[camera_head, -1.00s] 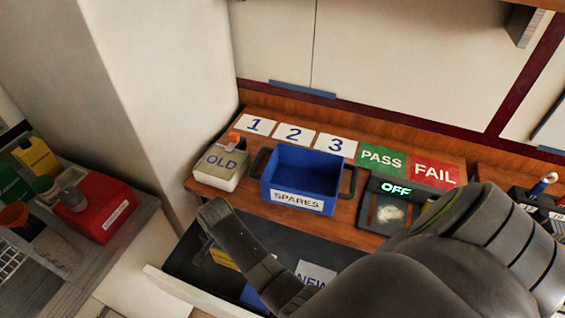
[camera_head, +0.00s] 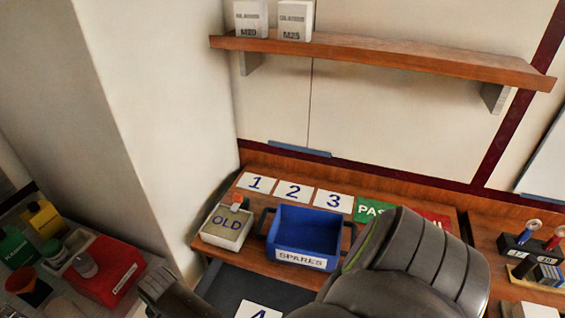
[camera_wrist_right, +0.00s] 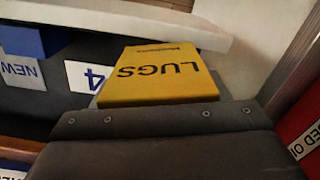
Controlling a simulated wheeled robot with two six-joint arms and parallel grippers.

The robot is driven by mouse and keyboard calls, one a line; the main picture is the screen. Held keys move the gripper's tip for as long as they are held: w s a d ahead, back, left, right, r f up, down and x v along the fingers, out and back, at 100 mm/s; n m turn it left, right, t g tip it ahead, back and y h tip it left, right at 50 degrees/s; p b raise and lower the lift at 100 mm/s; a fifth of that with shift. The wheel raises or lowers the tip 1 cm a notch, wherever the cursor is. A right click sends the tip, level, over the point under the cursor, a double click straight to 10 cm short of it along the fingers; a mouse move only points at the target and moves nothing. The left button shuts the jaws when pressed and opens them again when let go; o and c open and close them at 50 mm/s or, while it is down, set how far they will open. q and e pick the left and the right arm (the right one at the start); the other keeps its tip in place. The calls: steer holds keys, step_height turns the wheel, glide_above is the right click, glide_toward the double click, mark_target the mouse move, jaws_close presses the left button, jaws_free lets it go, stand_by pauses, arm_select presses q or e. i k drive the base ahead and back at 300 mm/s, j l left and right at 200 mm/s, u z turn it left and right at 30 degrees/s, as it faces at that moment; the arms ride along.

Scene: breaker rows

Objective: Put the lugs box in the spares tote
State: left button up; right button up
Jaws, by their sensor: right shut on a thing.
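The yellow lugs box (camera_wrist_right: 150,75) is in my right gripper (camera_wrist_right: 150,112), just beyond the dark gripper body in the right wrist view. Its lettering is upside down there, and the fingertips are mostly hidden. The blue spares tote (camera_head: 308,228) stands on the wooden bench in the head view, with its open top up and its white label facing front. My right arm crosses in front of the bench, and its wrist end is at the lower left, left of the tote. The lugs box cannot be made out in the head view. My left gripper is out of view.
A shelf (camera_head: 390,60) runs above. A red container (camera_head: 105,272) stands at left.

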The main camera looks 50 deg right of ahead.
mark_target(301, 242)
steer(key=j, duration=0.6)
steer(key=k+j+z, duration=0.1)
steer(key=j+z, duration=0.3)
steer(key=k+j+z, duration=0.15)
steer(key=z, duration=0.25)
steer(key=k+j+z, duration=0.15)
steer(key=z, duration=0.2)
steer(key=k+j+z, duration=0.2)
steer(key=z, duration=0.2)
